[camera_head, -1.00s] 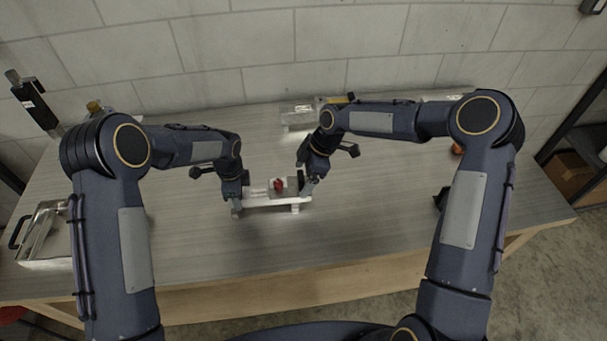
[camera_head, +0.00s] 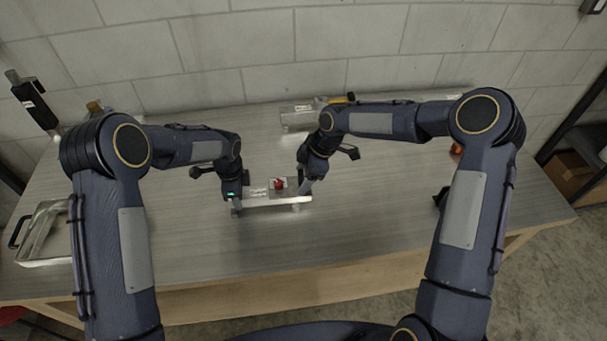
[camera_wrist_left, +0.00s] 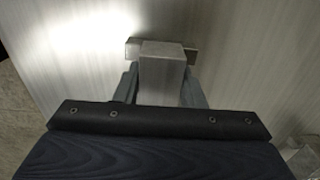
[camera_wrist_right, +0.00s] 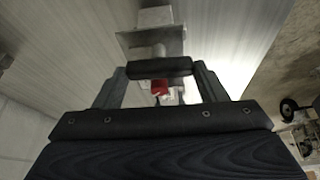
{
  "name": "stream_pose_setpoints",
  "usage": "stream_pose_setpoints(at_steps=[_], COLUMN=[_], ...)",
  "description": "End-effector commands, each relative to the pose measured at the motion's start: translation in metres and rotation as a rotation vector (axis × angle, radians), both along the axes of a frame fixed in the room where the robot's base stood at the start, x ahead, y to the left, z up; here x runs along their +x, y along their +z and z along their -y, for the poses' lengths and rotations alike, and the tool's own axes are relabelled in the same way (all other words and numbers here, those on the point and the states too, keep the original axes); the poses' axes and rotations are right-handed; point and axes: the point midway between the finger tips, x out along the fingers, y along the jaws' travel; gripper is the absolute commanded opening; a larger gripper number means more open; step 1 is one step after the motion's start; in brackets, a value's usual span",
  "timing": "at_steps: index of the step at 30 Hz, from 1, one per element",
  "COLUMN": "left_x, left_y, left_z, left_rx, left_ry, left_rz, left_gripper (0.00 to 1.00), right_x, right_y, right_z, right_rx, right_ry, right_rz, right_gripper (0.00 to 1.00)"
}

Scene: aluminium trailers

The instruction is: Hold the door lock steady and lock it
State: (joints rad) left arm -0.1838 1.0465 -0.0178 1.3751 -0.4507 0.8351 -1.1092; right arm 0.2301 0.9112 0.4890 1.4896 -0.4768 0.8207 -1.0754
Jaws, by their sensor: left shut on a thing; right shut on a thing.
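The door lock (camera_head: 262,203) is a long pale metal piece with a red part (camera_head: 279,184) on its top plate. It lies on the table between my two grippers. My left gripper (camera_head: 236,209) is shut on the lock's left end, and the left wrist view shows its fingers on either side of a grey metal block (camera_wrist_left: 165,68). My right gripper (camera_head: 305,190) is at the lock's right end. In the right wrist view its fingers are shut on a black bar-shaped handle (camera_wrist_right: 160,67), with the red part (camera_wrist_right: 159,87) partly hidden behind it.
A metal tray-like frame (camera_head: 44,232) with a black handle lies at the table's left edge. A clear and metal piece (camera_head: 298,117) stands behind the lock. A small red object (camera_head: 456,149) lies at the right. The table (camera_head: 380,220) in front of the lock is clear.

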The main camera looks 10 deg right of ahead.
Motion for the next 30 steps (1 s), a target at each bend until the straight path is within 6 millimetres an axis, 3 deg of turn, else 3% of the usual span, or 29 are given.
stream_pose_setpoints(at_steps=[30], left_x=[-0.0007], left_y=[-0.0002], left_z=[0.0003], left_rx=[0.001], left_ry=[-0.002], left_rz=[-0.002], left_gripper=[0.03], right_x=[-0.0043], right_y=[0.0011], right_z=[-0.0043], right_rx=[-0.001], right_ry=[-0.885], right_rz=[0.006], right_gripper=[0.42])
